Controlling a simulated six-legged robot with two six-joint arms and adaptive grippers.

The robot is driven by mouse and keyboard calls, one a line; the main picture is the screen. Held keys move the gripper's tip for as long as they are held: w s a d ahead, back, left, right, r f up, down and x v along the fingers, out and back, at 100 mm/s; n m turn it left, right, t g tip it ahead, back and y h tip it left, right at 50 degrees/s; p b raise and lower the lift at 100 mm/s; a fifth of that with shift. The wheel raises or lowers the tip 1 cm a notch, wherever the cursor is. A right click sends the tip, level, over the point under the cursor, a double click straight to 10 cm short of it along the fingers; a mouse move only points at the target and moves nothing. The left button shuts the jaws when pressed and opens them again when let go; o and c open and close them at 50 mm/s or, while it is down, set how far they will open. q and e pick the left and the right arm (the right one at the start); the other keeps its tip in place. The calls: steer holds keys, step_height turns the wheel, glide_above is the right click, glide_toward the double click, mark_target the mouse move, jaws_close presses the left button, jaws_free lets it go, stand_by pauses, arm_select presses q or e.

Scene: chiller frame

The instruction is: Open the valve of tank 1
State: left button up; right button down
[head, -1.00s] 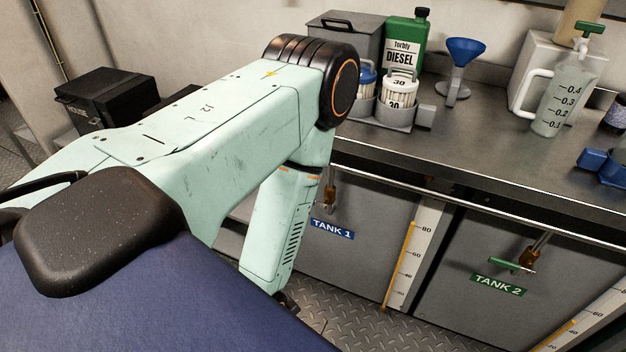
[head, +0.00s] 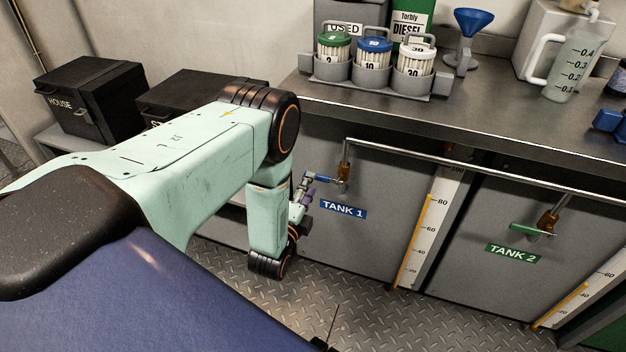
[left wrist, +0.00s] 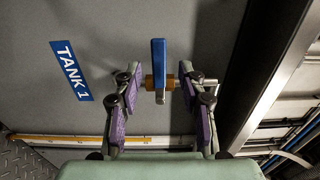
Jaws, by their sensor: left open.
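The valve of tank 1 has a blue handle (head: 318,178) and a brass body (head: 342,186) on a pipe at the front of the grey tank, above the blue TANK 1 label (head: 343,209). My left gripper (head: 302,193) is close to the handle's left end, partly hidden by my own wrist. In the left wrist view the open purple-and-grey fingers of my left gripper (left wrist: 160,87) stand on either side of the blue handle (left wrist: 158,60), with space on both sides. The brass body (left wrist: 171,82) shows behind it. My right gripper is in neither view.
A similar valve with a green handle (head: 532,230) is on tank 2 at the right. A long metal pipe (head: 440,163) runs along the tank fronts under the worktop edge. Black boxes (head: 90,100) stand at the left. Bare tread-plate floor (head: 340,295) lies below.

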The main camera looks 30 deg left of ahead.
mark_target(323, 179)
arm_select(q)
steer(key=shift+b+x, duration=0.7)
steer(key=shift+x, duration=1.8)
steer(key=shift+d, duration=0.15)
jaws_close()
